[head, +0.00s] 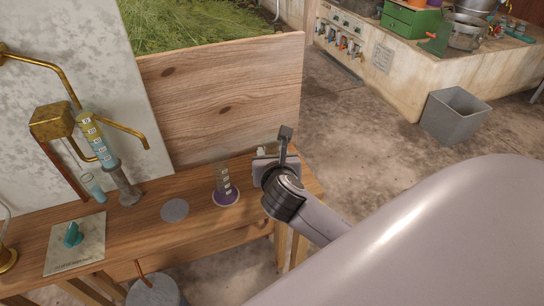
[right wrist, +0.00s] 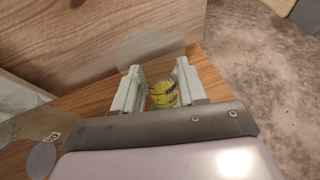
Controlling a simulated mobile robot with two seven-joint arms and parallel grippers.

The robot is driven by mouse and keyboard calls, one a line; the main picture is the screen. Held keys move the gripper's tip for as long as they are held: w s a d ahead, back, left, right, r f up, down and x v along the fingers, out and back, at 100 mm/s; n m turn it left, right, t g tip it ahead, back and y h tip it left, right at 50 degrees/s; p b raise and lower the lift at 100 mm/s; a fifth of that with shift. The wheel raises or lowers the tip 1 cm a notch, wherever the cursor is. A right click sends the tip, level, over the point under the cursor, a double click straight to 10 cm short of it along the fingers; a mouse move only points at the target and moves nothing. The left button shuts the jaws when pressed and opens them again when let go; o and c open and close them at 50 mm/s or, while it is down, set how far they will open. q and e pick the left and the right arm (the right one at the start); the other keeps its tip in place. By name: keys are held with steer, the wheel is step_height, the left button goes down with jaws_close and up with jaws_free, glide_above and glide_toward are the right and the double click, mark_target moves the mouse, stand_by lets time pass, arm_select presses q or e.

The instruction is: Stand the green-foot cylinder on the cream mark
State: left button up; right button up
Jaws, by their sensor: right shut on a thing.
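My right gripper (head: 264,156) is above the right end of the wooden bench. In the right wrist view its two pale fingers are shut on a cylinder (right wrist: 164,95) that shows yellow-green with dark marks. In the head view my gripper and arm mostly hide it, so I cannot tell whether its foot touches the bench. Left of the gripper stands an upright clear cylinder with a purple foot (head: 226,197). A grey round mark (head: 174,210) lies bare further left and also shows in the right wrist view (right wrist: 41,160). I cannot make out a cream mark. My left gripper is not in view.
A brass tap apparatus (head: 52,122) stands at the left, with a tilted cylinder of yellow and blue liquid (head: 98,140) and a small glass (head: 93,188) near it. A plate with a teal knob (head: 73,235) lies front left. A wooden board (head: 220,95) closes the bench's back.

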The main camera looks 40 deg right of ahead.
steer(key=shift+f, duration=0.2)
steer(key=o, duration=1.1)
steer(key=shift+s+a+r, duration=0.1)
steer(key=shift+r, duration=0.15)
steer(key=p+v, duration=0.1)
steer(key=v, duration=1)
steer(key=s+a+f+m+y, duration=0.1)
steer(key=s+f+m+y, duration=0.1)
steer(key=f+m, duration=0.5)
steer(key=s+a+f+m+g+y, duration=0.1)
steer(key=s+a+f+m+y, duration=0.1)
steer(key=f+m, duration=0.5)
steer(key=s+a+f+m+y, duration=0.1)
steer(key=s+f+m+y, duration=0.3)
steer(key=m, duration=1)
steer(key=shift+s+a+f, duration=0.15)
steer(key=shift+s+f, duration=0.15)
steer(key=shift+f, duration=0.45)
steer(key=shift+s+a+f, duration=0.15)
steer(key=shift+s+f, duration=0.15)
steer(key=shift+f, duration=0.5)
